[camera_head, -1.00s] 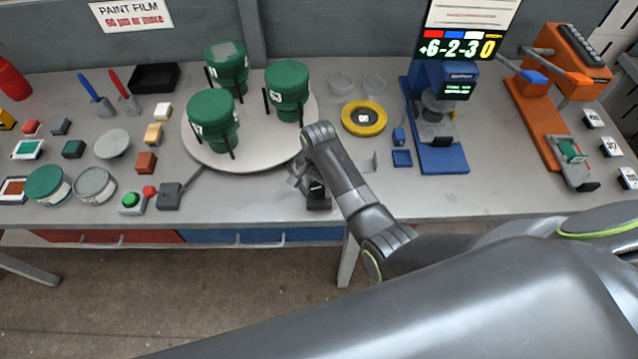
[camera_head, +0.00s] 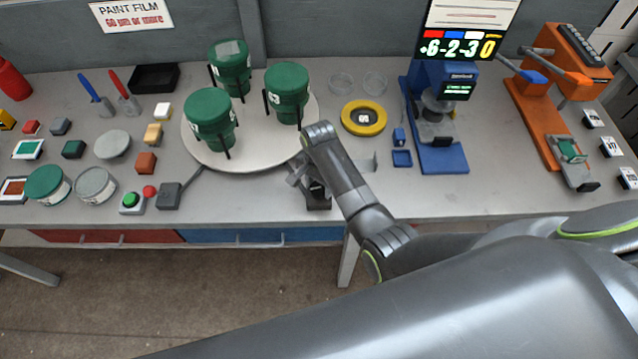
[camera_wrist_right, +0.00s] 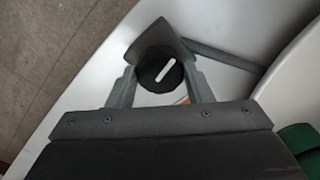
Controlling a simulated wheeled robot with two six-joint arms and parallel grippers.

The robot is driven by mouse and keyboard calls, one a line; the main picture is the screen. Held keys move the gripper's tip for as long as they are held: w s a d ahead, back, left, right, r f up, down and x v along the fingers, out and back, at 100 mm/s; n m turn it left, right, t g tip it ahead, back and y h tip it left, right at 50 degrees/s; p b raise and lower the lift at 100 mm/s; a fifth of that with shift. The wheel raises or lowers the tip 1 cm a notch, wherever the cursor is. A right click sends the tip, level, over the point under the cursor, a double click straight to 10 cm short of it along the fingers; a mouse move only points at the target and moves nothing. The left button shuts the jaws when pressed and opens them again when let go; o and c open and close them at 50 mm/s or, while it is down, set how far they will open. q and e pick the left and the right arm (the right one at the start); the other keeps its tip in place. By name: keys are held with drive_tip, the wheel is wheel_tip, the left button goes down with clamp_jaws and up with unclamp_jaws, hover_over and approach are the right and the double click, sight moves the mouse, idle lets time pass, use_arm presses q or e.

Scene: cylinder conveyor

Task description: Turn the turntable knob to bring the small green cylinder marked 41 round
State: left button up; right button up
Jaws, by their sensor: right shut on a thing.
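The turntable (camera_head: 250,158) is a pale round disc carrying three green cylinders: one at the back (camera_head: 230,62), one at the left front (camera_head: 211,112) and one at the right (camera_head: 287,85). Their white marks are partly turned away or too small to read surely; I cannot tell which is 41. My right gripper (camera_head: 312,185) is at the front edge of the bench, partly hidden by its own arm. In the right wrist view, the gripper (camera_wrist_right: 160,88) is shut on the round black knob (camera_wrist_right: 159,73), whose white line runs diagonally. My left gripper is not in view.
A yellow ring (camera_head: 363,118) and a blue stand (camera_head: 440,150) are right of the turntable. An orange device (camera_head: 545,125) stands farther right. A button box (camera_head: 131,203), tins and small blocks crowd the left. A dark tray (camera_head: 155,78) lies at the back left.

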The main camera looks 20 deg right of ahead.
drive_tip(key=shift+s+f, duration=0.15)
idle(0.3)
drive_tip(key=o, duration=1)
drive_tip(key=shift+c, duration=0.2)
drive_tip(key=shift+o, duration=0.2)
